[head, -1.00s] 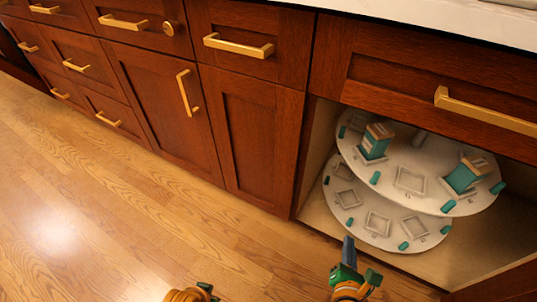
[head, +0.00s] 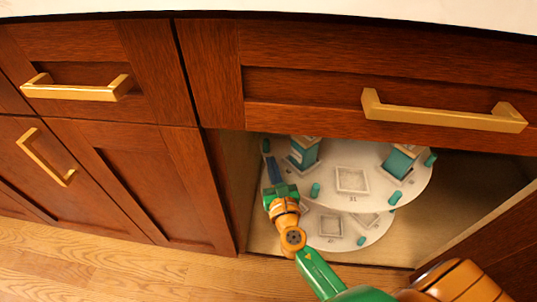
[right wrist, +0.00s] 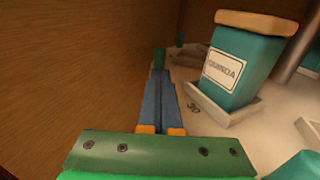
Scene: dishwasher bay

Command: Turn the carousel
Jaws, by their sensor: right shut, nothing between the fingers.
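The carousel has two round white tiers inside the open cabinet. Its upper tier (head: 377,184) carries square numbered holders, teal pegs along the rim and two teal canisters with tan lids. The lower tier (head: 345,238) shows partly below. My right gripper (head: 272,165) is shut and empty at the left side of the upper tier. In the right wrist view its fingers (right wrist: 160,90) point at a teal rim peg (right wrist: 158,57); I cannot tell whether they touch. A canister labelled QUINOA (right wrist: 236,72) stands to the right of them. My left gripper is out of view.
The cabinet's wooden side wall (right wrist: 75,65) is close on the left of my right gripper. A drawer front with a brass handle (head: 445,113) hangs above the opening. An open door (head: 490,245) stands at the lower right. The cabinet floor is bare right of the carousel.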

